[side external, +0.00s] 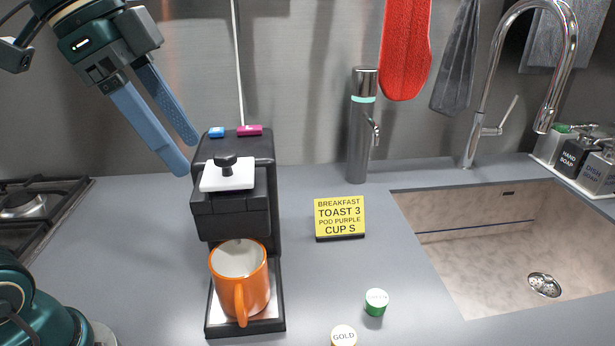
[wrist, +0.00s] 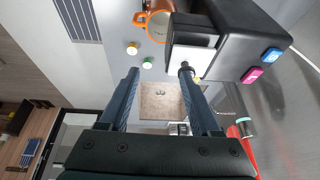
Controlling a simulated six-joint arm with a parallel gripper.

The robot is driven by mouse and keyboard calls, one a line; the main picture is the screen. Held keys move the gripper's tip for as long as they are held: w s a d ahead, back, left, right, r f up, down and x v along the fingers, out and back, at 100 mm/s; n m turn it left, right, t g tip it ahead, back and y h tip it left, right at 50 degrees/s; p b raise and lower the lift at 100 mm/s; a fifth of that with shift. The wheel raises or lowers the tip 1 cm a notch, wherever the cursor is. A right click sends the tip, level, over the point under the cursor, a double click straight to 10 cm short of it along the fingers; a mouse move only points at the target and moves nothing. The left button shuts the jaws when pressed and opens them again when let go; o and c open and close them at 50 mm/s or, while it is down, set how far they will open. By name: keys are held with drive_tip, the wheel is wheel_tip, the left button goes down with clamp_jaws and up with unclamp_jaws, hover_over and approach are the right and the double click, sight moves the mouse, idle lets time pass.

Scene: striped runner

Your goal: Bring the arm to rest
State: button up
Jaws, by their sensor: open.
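My gripper (side external: 188,157) is raised at the upper left in the side view, its two blue fingers apart with nothing between them. In the wrist view my gripper (wrist: 160,72) also shows spread fingers. An orange mug (side external: 240,285) stands upright on the machine's drip tray. The mug also shows in the wrist view (wrist: 158,25).
A yellow sign (side external: 340,216) stands right of the machine. A green pod (side external: 376,302) and a gold pod (side external: 343,336) lie at the front. A steel dispenser (side external: 362,130) stands behind. A sink (side external: 500,245) is at right, a stove (side external: 35,205) at left.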

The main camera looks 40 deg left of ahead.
drive_tip(key=s+a+f+n+t+y, duration=0.1)
drive_tip(key=s+f+n, duration=0.1)
drive_tip(key=f+n, duration=0.2)
drive_tip(key=s+a+f+n+y, duration=0.1)
drive_tip(key=f+n, duration=0.3)
drive_tip(key=f, duration=0.4)
drive_tip(key=shift+s+a+n+t+y, duration=0.15)
drive_tip(key=shift+s+n+t+y, duration=0.25)
drive_tip(key=shift+s, duration=0.5)
